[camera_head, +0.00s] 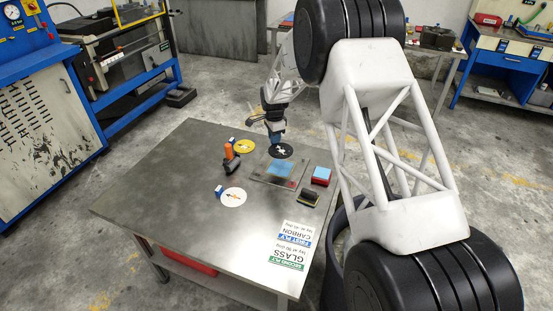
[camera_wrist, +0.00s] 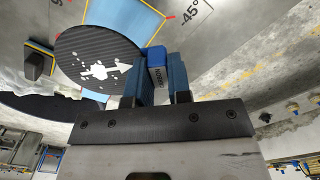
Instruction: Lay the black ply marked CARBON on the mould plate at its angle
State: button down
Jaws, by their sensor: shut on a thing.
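My gripper (camera_head: 275,136) is shut on the blue tab (camera_wrist: 156,60) at the edge of the black ply (camera_wrist: 98,58). The ply partly covers the square there.
A yellow disc (camera_head: 244,146) and an orange-handled tool (camera_head: 229,152) stand left of the plate. A white disc (camera_head: 233,197) with a blue tab lies nearer. A red-and-blue block (camera_head: 321,176) and a black block (camera_head: 309,197) are at right. The table's left side (camera_head: 150,190) is clear.

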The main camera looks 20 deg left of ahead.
aim_at(274, 146)
jog(key=shift+f, duration=2.5)
jog(key=shift+f, duration=1.9)
jog(key=shift+f, duration=0.15)
jog(key=c, duration=1.1)
grip_release()
jog(key=shift+o, duration=0.2)
jog(key=shift+r, duration=0.2)
notch_tip(274, 146, up, 12)
jog(key=shift+f, duration=0.1)
